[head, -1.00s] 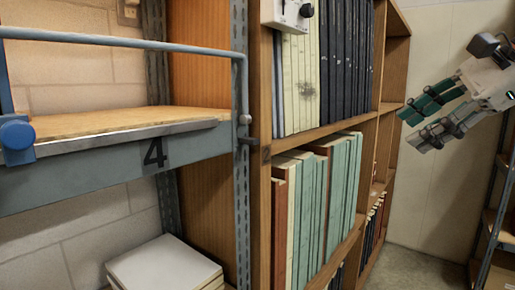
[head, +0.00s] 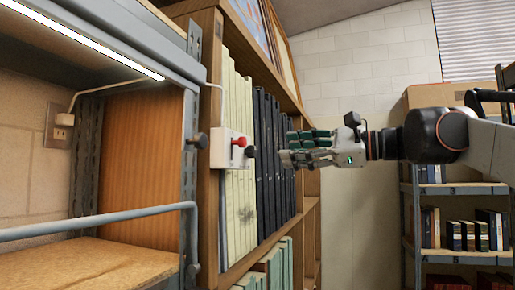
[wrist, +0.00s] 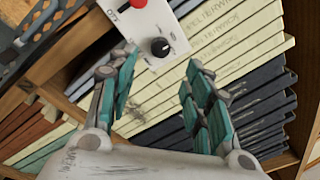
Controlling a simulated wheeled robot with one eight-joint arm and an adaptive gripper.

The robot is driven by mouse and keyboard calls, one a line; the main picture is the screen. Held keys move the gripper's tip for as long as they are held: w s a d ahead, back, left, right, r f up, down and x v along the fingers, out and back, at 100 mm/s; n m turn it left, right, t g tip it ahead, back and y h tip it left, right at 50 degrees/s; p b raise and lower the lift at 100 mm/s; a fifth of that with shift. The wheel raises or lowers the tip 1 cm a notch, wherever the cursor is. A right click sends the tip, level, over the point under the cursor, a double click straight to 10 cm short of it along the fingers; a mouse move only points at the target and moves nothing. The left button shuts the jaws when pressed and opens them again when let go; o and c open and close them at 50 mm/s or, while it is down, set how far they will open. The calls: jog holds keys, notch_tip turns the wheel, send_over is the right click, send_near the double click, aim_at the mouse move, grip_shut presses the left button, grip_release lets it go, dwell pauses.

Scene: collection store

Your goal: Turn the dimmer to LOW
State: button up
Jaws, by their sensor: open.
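The dimmer is a white control box (head: 222,150) at the front edge of the wooden bookcase, with a red switch (head: 240,142) and a black knob (head: 250,152). In the wrist view the black knob (wrist: 160,47) has a pale pointer mark, and the box (wrist: 148,24) carries lettering too small to read surely. The red switch is cut by the top edge there. My gripper (head: 284,158) points at the box from the right, short of the knob. In the wrist view its fingers (wrist: 160,68) are open and empty, spread to either side below the knob.
Pale and dark book spines (head: 268,165) stand close behind the box. A metal rack with a blue-grey rail (head: 100,219) and lit upper shelf is at the left. Another metal shelf (head: 455,190) stands at the right. Open air lies between my arm and the bookcase.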

aim_at(255, 151)
jog(key=p+x, duration=0.1)
jog(key=x, duration=0.8)
jog(key=shift+w+a+p, duration=0.15)
jog(key=shift+a+p, duration=0.05)
jog(key=shift+p, duration=0.15)
grip_shut()
